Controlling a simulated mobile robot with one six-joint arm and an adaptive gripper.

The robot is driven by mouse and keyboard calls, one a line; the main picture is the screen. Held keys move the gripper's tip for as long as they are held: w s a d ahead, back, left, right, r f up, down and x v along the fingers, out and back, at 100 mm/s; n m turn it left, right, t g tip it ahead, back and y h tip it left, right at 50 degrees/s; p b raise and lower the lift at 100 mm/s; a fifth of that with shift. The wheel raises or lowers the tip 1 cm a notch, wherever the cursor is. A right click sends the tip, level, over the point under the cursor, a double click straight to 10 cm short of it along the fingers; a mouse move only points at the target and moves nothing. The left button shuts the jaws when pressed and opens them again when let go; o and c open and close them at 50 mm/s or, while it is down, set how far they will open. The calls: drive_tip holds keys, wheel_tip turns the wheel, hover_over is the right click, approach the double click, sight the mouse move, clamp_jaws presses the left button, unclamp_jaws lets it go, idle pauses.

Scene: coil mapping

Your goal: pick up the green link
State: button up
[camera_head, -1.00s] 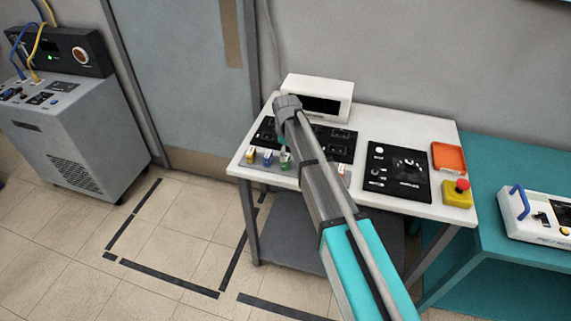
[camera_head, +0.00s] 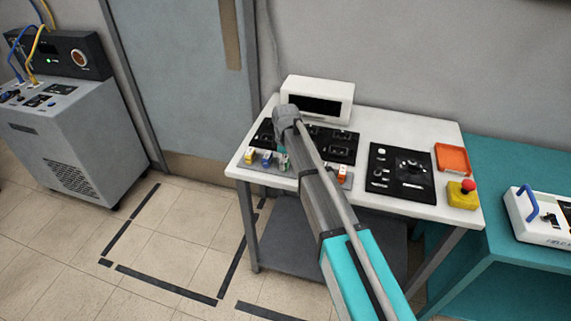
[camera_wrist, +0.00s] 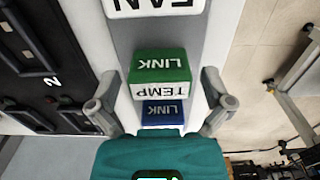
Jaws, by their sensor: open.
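The green link (camera_wrist: 160,64) is a block with a green top marked LINK and a white side marked TEMP. In the wrist view it lies between the two fingers of my gripper (camera_wrist: 160,82), with gaps on both sides. My gripper is open and holds nothing. In the head view the green link (camera_head: 284,164) shows small at the table's front edge, partly hidden by my wrist and gripper.
A blue LINK block (camera_wrist: 162,112) and a white FAN block (camera_wrist: 155,8) lie in line with it on a grey strip. A black panel (camera_wrist: 40,75) is beside them. The white table (camera_head: 400,125) bears an orange tray (camera_head: 452,159) and a red-topped yellow button (camera_head: 463,195).

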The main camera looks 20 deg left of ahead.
drive_tip(key=c, duration=1.1)
drive_tip(key=shift+r, duration=0.15)
drive_tip(key=shift+r+p, duration=0.95)
drive_tip(key=shift+p, duration=0.15)
drive_tip(key=s+d+r+p, duration=0.2)
drive_tip(key=s+r+p, duration=0.1)
drive_tip(key=s, duration=0.1)
drive_tip(key=s+d+r+p, duration=0.2)
drive_tip(key=s+r+p, duration=0.2)
drive_tip(key=s+d+r+p, duration=0.2)
drive_tip(key=s+r+p, duration=0.1)
drive_tip(key=s, duration=0.1)
drive_tip(key=shift+s+d+r+p, duration=0.15)
drive_tip(key=shift+d+r+p, duration=0.2)
drive_tip(key=shift+r+p, duration=0.05)
